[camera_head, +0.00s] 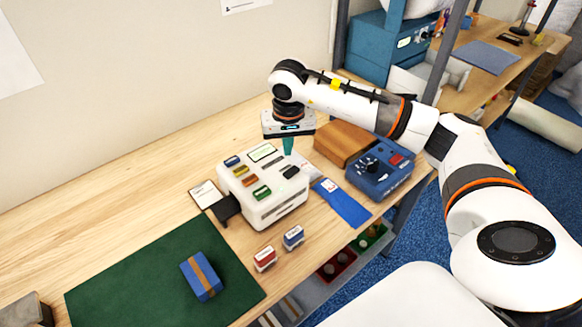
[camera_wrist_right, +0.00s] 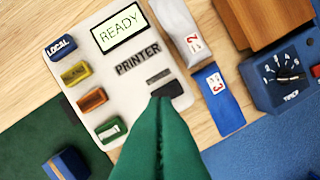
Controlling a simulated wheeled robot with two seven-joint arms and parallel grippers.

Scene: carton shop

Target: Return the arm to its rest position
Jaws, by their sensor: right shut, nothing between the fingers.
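My right arm reaches in from the right in the head view. Its gripper (camera_head: 288,146) points down above the back of the white printer (camera_head: 262,203). In the right wrist view the green fingers (camera_wrist_right: 162,104) are shut together with nothing between them. Their tips overlap a dark key on the printer's face, and I cannot tell if they touch it. The printer's screen (camera_wrist_right: 118,29) reads READY. It also has a blue LOCAL key (camera_wrist_right: 61,46) and yellow, orange and green keys. My left gripper is not in view.
A blue box with a dial (camera_head: 380,176) and a wooden box (camera_head: 342,144) stand right of the printer. A blue parcel (camera_head: 201,276) lies on the green mat (camera_head: 130,283). Red (camera_head: 264,258) and blue (camera_head: 293,237) stamp-like blocks stand in front. The table's back left is clear.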

